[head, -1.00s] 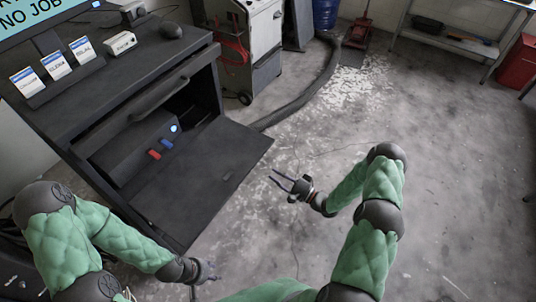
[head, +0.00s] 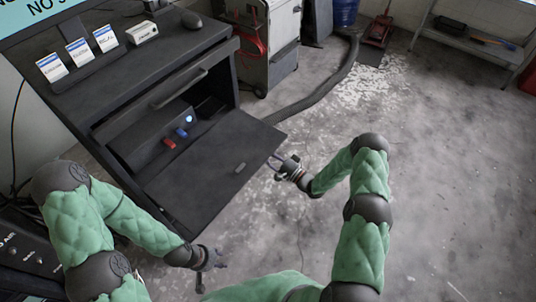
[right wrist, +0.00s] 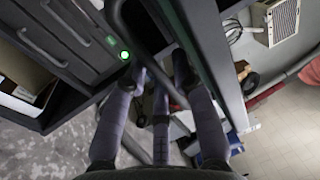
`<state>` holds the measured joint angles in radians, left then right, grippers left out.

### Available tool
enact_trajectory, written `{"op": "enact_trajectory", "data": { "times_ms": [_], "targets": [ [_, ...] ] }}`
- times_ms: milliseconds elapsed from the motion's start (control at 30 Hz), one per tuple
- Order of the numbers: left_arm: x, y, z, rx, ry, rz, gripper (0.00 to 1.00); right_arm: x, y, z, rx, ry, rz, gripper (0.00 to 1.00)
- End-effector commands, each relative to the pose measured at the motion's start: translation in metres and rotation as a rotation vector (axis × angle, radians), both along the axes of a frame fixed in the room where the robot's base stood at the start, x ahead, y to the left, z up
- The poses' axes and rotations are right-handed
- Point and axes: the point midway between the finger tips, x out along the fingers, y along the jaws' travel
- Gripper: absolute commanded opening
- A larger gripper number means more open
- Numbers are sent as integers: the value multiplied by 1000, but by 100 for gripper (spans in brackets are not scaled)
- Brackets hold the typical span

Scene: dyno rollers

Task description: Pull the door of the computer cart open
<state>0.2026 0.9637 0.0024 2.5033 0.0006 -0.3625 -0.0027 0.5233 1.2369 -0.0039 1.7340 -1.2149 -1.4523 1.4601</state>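The computer cart (head: 120,62) is the dark cabinet at the left of the head view. A flat dark panel, which looks like its door (head: 205,178), juts out below an open compartment and carries a small handle (head: 240,168) near its outer edge. My right gripper (head: 277,163) is at the panel's outer right edge; I cannot tell whether it touches. In the right wrist view its fingers (right wrist: 162,75) are spread beside a dark curved bar and a dark slab. My left gripper (head: 219,259) is open and empty, low in front of the panel.
A red part (head: 169,143) and a blue part (head: 181,133) show in the compartment. A grey wheeled machine (head: 268,45) stands behind the cart, with a dark hose (head: 325,95) on the floor. A metal shelf (head: 470,45) stands back right. The floor at right is clear.

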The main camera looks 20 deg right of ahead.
Motion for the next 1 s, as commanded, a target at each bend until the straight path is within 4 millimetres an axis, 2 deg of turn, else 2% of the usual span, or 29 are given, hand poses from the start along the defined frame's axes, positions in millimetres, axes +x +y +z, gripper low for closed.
{"op": "enact_trajectory", "data": {
  "times_ms": [167,200,300,567,1000],
  "targets": [
    [0,0,0,0,0,0,40,0,0,0,0,0,0,27],
    [0,0,0,0,0,0,40,0,0,0,0,0,0,24],
    [0,0,0,0,0,0,40,0,0,0,-1,1,0,0],
    [0,0,2,0,0,0,40,0,0,2,-4,6,0,0],
    [0,0,52,0,0,0,40,1,-2,53,-110,133,-1,0]
  ]
}}
